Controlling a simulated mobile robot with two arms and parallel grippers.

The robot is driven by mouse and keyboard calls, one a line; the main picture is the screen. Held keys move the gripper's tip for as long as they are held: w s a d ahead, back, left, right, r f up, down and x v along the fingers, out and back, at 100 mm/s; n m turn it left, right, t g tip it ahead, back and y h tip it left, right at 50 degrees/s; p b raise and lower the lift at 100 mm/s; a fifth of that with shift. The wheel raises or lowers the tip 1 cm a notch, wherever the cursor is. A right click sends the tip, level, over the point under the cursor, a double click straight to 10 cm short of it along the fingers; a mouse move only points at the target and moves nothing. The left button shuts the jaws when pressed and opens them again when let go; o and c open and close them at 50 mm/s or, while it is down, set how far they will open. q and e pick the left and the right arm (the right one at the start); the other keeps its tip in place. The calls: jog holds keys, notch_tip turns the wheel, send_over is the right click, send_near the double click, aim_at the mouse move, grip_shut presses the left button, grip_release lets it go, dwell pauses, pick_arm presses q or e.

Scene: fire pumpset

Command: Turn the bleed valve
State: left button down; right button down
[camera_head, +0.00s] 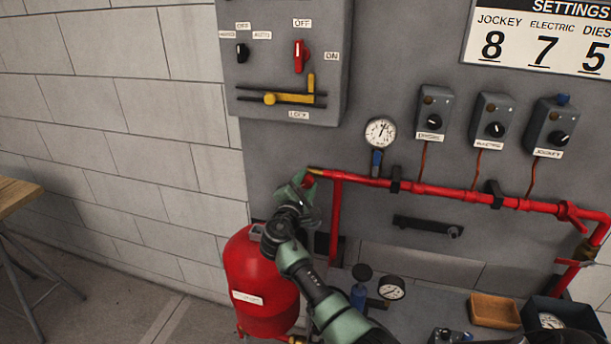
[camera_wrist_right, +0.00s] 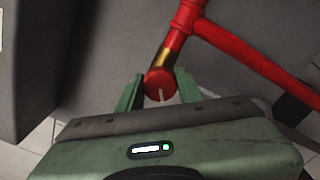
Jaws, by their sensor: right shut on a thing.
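The bleed valve shows as a round red knob (camera_wrist_right: 159,84) with a pale line on its face, at the brass left end of the red pipe. In the head view a little of the red knob (camera_head: 308,181) shows at the gripper. My right gripper (camera_wrist_right: 158,88) has its two green fingers on either side of the knob, shut on it. In the head view my right gripper (camera_head: 305,182) is at the pipe's left end and hides much of the knob. My left gripper is not in view.
The red pipe (camera_head: 450,193) runs right along the grey panel. A gauge (camera_head: 380,133) sits above it, with several switch boxes to the right. A wooden table (camera_head: 15,194) is at the far left.

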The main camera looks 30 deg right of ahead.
aim_at(306, 184)
jog(key=n+p, duration=0.1)
jog(key=n, duration=0.1)
jog(key=r+n+p, duration=0.1)
jog(key=n+p, duration=0.1)
jog(key=shift+d+n, duration=0.2)
jog(key=shift+n, duration=0.1)
dwell(0.5)
jog(key=c, duration=0.9)
grip_release()
jog(key=shift+f, duration=0.1)
jog(key=shift+c, duration=0.2)
jog(key=shift+w+d+f, duration=0.1)
jog(key=shift+f, duration=0.15)
jog(key=b+v, duration=0.1)
jog(key=v, duration=0.6)
jog(key=shift+f+b, duration=0.1)
jog(key=shift+b, duration=0.2)
jog(key=shift+s+a, duration=0.25)
jog(key=shift+a, duration=0.1)
